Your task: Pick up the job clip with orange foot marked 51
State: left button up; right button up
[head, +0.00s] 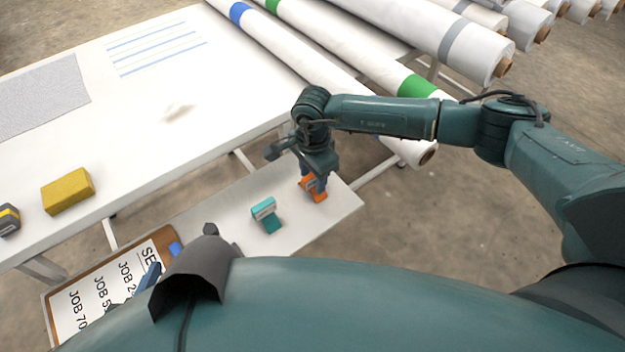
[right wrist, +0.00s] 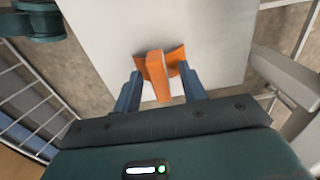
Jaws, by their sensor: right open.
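The job clip with the orange foot (head: 314,190) stands on the small white shelf, partly hidden by my right gripper in the head view. In the right wrist view the orange clip (right wrist: 157,72) is between and just ahead of the fingertips. My right gripper (head: 316,182) points down over it, and it also shows in the right wrist view (right wrist: 160,90). Its two blue fingers are open, one on each side of the clip. The number 51 cannot be read in either view.
A teal clip (head: 266,216) stands left of the orange one on the white shelf (head: 225,205). A job board (head: 100,295) lies left of it. The big table (head: 215,85) holds a yellow block (head: 68,191). Banded rolls (head: 345,55) lie behind my right arm.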

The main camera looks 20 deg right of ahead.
jog(key=shift+c, duration=0.3)
grip_shut()
dwell(0.3)
